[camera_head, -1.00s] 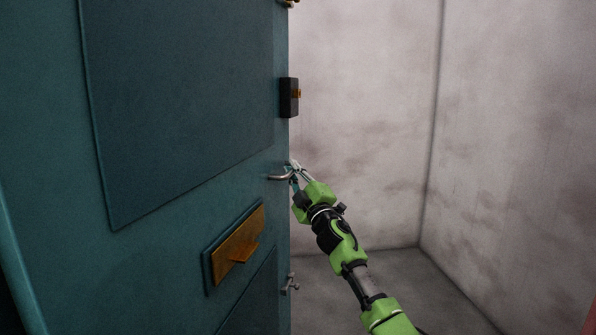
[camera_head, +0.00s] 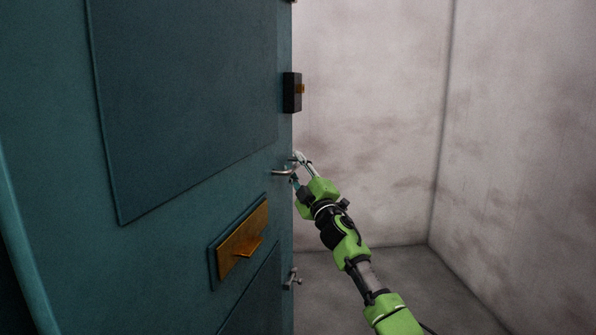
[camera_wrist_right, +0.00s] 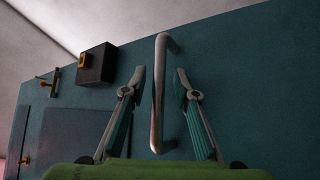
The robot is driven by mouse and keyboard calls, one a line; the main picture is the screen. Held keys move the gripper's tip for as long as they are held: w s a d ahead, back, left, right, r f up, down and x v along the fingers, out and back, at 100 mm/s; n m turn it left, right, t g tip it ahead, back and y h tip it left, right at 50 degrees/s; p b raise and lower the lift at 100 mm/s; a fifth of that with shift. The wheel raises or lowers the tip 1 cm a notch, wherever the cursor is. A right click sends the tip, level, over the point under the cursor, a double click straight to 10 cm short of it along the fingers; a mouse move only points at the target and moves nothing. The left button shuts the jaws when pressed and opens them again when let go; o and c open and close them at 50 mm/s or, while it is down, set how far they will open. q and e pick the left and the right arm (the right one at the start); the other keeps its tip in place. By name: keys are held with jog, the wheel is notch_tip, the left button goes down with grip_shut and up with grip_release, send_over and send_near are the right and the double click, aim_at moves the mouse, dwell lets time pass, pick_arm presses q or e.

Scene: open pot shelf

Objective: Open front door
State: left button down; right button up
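The teal front door (camera_head: 180,230) fills the left of the head view. Its free edge is on the right, and the door stands ajar, with walls and floor visible past that edge. The silver door handle (camera_head: 283,172) is near that edge. My right gripper (camera_head: 299,167) is at the handle. In the right wrist view the handle (camera_wrist_right: 159,95) lies between the spread fingers of the right gripper (camera_wrist_right: 160,75), with a gap on each side. That gripper is open and not clamped on it. My left gripper is in neither view.
A black lock box (camera_head: 291,92) with a brass knob sits above the handle. A brass letter plate (camera_head: 243,243) sticks out lower on the door. A small metal latch (camera_head: 292,279) is near the bottom edge. Bare stained walls (camera_head: 370,100) and clear grey floor (camera_head: 410,280) lie to the right.

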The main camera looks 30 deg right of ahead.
jog(key=v, duration=1.2)
jog(key=shift+f, duration=0.1)
